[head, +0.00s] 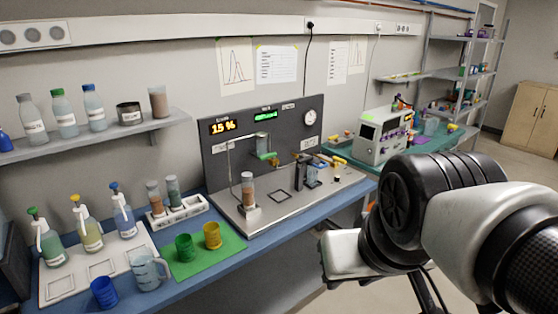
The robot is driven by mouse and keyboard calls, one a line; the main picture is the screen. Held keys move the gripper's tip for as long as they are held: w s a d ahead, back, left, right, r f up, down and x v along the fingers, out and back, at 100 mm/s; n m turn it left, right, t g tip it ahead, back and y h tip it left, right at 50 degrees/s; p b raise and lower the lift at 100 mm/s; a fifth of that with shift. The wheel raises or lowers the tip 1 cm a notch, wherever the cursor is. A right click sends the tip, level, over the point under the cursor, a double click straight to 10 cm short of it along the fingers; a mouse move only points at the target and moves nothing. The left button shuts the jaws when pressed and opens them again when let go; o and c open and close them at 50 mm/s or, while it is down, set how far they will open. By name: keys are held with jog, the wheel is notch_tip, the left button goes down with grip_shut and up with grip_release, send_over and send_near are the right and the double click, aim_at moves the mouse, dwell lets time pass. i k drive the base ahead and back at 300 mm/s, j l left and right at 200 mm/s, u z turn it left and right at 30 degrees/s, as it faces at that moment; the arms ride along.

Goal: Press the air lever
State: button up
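The classifier unit (235,150) stands on the blue bench with a dark upright panel and a light base. Its panel carries an amber display (223,127) reading 15 %, a green display (265,116) and a round gauge (310,117). Small fittings sit on the unit: a green-based piece (266,156), dark upright blocks (300,177) and a yellow-tipped handle (338,161) at the right. I cannot tell which is the air lever. My arm fills the right foreground, apart from the unit. A white block of it hangs at the lower middle; no fingertips can be made out.
A capped tube (248,187) stands on the unit's base. A bottle shelf (95,137) hangs above. An instrument (383,135) stands right.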

aim_at(335, 159)
jog(key=i+l+u, duration=0.1)
jog(key=i+l, duration=0.25)
jog(key=i+l+u, duration=0.1)
jog(key=i+l, duration=0.25)
jog(key=l, duration=0.15)
jog(key=i+l+u, duration=0.1)
jog(key=i+l, duration=0.55)
jog(key=l, duration=0.25)
jog(key=i+l+u, duration=0.15)
jog(key=i+l, duration=0.2)
jog(key=l, duration=0.15)
jog(key=i+l+u, duration=0.1)
jog(key=i+l, duration=0.2)
jog(key=l, duration=0.2)
jog(key=i+l+u, duration=0.1)
jog(key=i+l, duration=0.15)
jog(key=l, duration=0.3)
jog(key=i+l+u, duration=0.1)
jog(key=i+l, duration=0.15)
jog(key=l, duration=0.3)
